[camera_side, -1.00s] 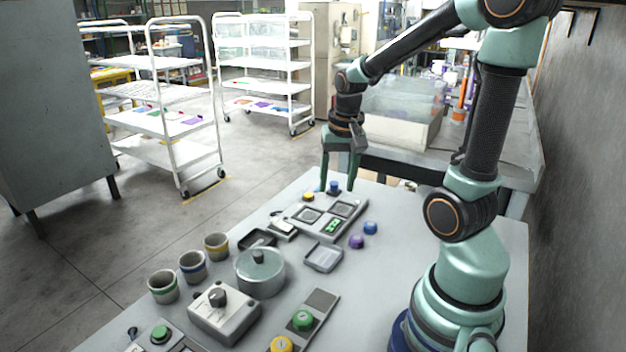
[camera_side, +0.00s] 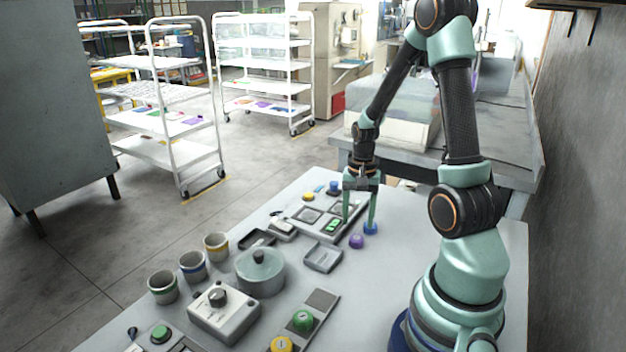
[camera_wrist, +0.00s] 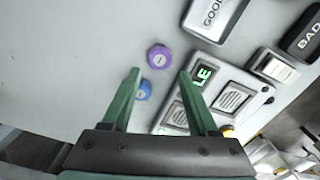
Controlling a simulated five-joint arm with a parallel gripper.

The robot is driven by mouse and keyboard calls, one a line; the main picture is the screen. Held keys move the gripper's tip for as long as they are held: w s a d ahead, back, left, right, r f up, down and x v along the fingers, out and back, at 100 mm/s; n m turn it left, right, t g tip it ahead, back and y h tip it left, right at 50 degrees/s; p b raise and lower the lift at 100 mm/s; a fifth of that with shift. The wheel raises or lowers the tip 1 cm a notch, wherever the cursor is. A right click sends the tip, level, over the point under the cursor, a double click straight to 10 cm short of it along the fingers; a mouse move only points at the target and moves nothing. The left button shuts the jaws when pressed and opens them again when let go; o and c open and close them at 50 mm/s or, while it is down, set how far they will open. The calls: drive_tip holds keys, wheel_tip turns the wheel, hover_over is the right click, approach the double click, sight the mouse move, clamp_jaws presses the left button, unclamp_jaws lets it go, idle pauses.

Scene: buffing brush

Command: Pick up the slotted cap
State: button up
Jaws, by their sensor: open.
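A purple cap (camera_side: 356,241) and a blue cap (camera_side: 371,229) sit on the grey table beside the panel. In the wrist view the purple cap (camera_wrist: 159,57) shows a pale line across its top, like a slot. The blue cap (camera_wrist: 143,90) has a mark on top that is too small to read, so I cannot tell for sure which is the slotted one. My gripper (camera_side: 358,226) points down, open and empty, close above the caps. In the wrist view both caps appear between or near the fingers (camera_wrist: 159,73), the blue one close to the left finger.
A panel (camera_side: 322,207) with a green display (camera_wrist: 203,75) lies beside the caps. Trays marked GOOD (camera_wrist: 213,12) and BAD (camera_wrist: 305,38) are close by. A lidded pot (camera_side: 261,272), several cups and a dial box (camera_side: 224,312) stand nearer. The table right of the caps is clear.

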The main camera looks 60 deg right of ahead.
sight(357, 237)
wheel_tip(357, 237, down, 5)
drive_tip(key=shift+s+a+r, duration=0.1)
drive_tip(key=shift+a, duration=0.05)
clamp_jaws()
idle(0.4)
